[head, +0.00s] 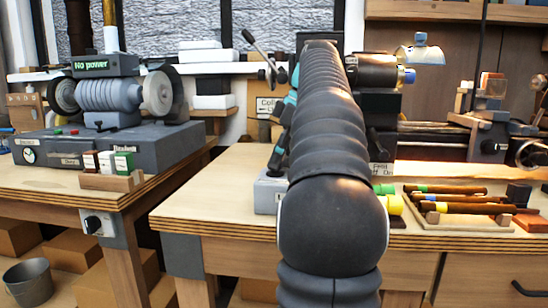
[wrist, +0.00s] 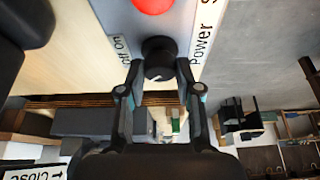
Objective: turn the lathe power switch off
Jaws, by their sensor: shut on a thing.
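The power switch, a black round knob (wrist: 158,60), sits on a grey panel (wrist: 193,14) in the wrist view. Lettering reading "off on" and "Power" lies on either side of it, upside down or tilted. My gripper (wrist: 159,78) has its two fingers on either side of the knob and is shut on it. A small white mark shows on the knob's lower part; which setting it points to I cannot tell. In the head view my arm hides the knob and most of my gripper. The lathe (head: 378,72) stands behind my arm there.
A red button (wrist: 153,4) is close above the knob. In the head view, a tray (head: 467,222) of wooden-handled tools lies on the bench at right. A bench grinder (head: 107,97) with a "No power" sign stands at left. A gap separates the two benches.

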